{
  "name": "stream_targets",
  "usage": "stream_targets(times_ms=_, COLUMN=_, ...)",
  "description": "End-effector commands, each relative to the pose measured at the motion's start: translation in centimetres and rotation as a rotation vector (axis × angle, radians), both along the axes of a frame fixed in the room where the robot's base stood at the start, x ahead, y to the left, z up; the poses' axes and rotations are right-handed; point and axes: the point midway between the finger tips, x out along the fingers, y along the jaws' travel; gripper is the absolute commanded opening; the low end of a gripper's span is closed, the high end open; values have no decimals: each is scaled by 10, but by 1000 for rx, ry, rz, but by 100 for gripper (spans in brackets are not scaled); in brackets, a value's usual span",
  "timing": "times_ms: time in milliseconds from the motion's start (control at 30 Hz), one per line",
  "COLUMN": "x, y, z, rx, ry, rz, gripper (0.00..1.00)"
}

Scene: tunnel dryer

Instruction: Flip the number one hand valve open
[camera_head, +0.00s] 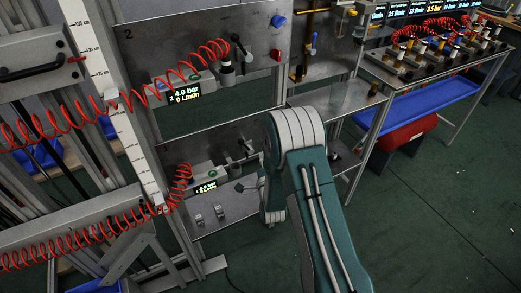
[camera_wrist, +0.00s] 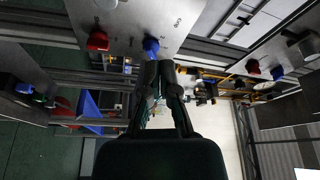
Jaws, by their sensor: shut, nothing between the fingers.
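In the wrist view my gripper (camera_wrist: 166,68) is shut and empty, its dark fingertips together. A blue knob (camera_wrist: 151,46) on a grey metal panel (camera_wrist: 135,14) shows just beyond the tips; I cannot tell whether they touch. A red knob (camera_wrist: 97,41) sits on the same panel to the left. In the head view my arm bends down in front of the lower panel (camera_head: 215,147), and my gripper is mostly hidden behind it. A black-handled valve (camera_head: 245,147) is on that panel, left of my arm. No number one label is readable, so I cannot tell which valve it names.
Red coiled hoses (camera_head: 135,95) cross the left side. The green floor (camera_head: 430,220) at right is clear.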

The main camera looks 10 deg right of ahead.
Motion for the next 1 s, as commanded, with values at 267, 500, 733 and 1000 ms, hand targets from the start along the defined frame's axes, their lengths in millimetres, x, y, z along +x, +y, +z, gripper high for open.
stream_targets(times_ms=267, x=-36, y=-3, z=-6, rx=2, ry=0, rz=-2, gripper=0)
stream_targets(times_ms=500, x=-39, y=0, z=-6, rx=-1, ry=0, rz=-1, gripper=0)
stream_targets(times_ms=733, x=-39, y=-1, z=-6, rx=0, ry=0, rz=-1, gripper=0)
stream_targets(times_ms=1000, x=-29, y=-3, z=16, rx=-50, ry=48, rz=-6, gripper=0)
